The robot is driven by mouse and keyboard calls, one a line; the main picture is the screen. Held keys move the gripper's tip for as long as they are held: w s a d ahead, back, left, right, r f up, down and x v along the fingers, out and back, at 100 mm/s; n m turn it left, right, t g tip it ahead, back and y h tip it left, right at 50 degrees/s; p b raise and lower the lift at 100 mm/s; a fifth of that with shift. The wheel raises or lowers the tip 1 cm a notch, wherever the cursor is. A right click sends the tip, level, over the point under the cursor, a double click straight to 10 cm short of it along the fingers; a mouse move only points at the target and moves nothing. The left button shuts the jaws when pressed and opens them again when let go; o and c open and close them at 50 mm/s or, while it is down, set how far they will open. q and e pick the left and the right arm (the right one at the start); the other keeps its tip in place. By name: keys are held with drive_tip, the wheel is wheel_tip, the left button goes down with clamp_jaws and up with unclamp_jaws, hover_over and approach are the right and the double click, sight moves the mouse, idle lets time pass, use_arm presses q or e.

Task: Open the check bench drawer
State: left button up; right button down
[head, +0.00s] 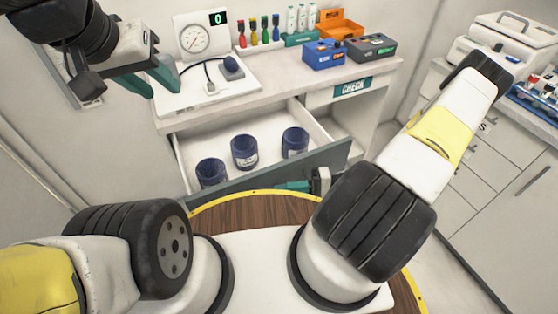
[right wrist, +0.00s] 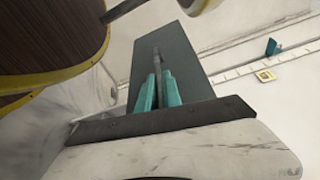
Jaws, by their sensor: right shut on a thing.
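The check bench drawer (head: 193,148) stands pulled out under the bench top, below the gauge. Its dark front panel (head: 262,171) faces me, and several dark blue jars stand inside. The panel also shows in the right wrist view (right wrist: 190,62). My right gripper (head: 303,184) is at the drawer front, partly hidden behind my arm. In the right wrist view its teal fingers (right wrist: 158,92) are shut on the drawer's bar handle (right wrist: 158,62). My left gripper (head: 160,82) hangs above the left of the bench, its teal fingers apart and empty.
On the bench (head: 270,92) stand a dial gauge (head: 193,38), coloured bottles, a blue bin (head: 324,54), an orange bin (head: 341,24) and a grey box (head: 371,47). A CHECK label (head: 352,87) marks the bench front. White cabinets (head: 500,170) stand at the right.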

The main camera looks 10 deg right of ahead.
drive_tip(key=c, duration=1.5)
unclamp_jaws()
drive_tip(key=d, duration=0.8)
drive_tip(key=shift+s+r, duration=0.25)
drive_tip(key=shift+r, duration=0.05)
